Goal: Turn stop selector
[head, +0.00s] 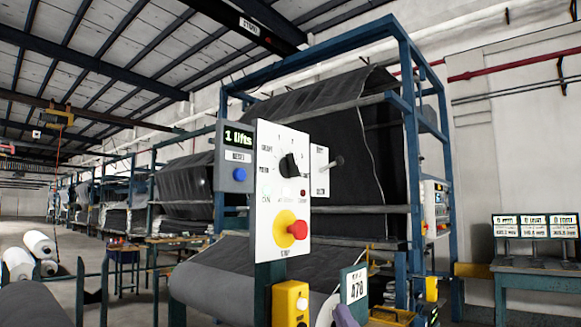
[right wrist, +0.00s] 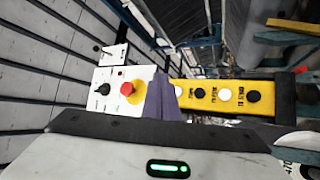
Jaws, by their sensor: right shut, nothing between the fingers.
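A white control panel (head: 271,222) stands upright in the middle of the head view. It carries a black rotary knob (head: 290,165) with marks around it, probably the selector; its exact setting is too small to tell. Below it is a red push button (head: 298,230) on a yellow base. In the right wrist view the knob (right wrist: 103,89) and the red button (right wrist: 127,89) show at left of centre. My right gripper (head: 345,316) shows as purple fingers at the bottom edge, below and right of the panel. The shut, empty fingers (right wrist: 160,98) also show in the wrist view. My left gripper is not in view.
A yellow button box (head: 290,303) hangs below the panel. A small plate with a lever (head: 335,162) sits right of the knob. A counter reading "1 lifts" (head: 238,138) is at left. A large grey roll (head: 225,285) and blue machine frame stand behind.

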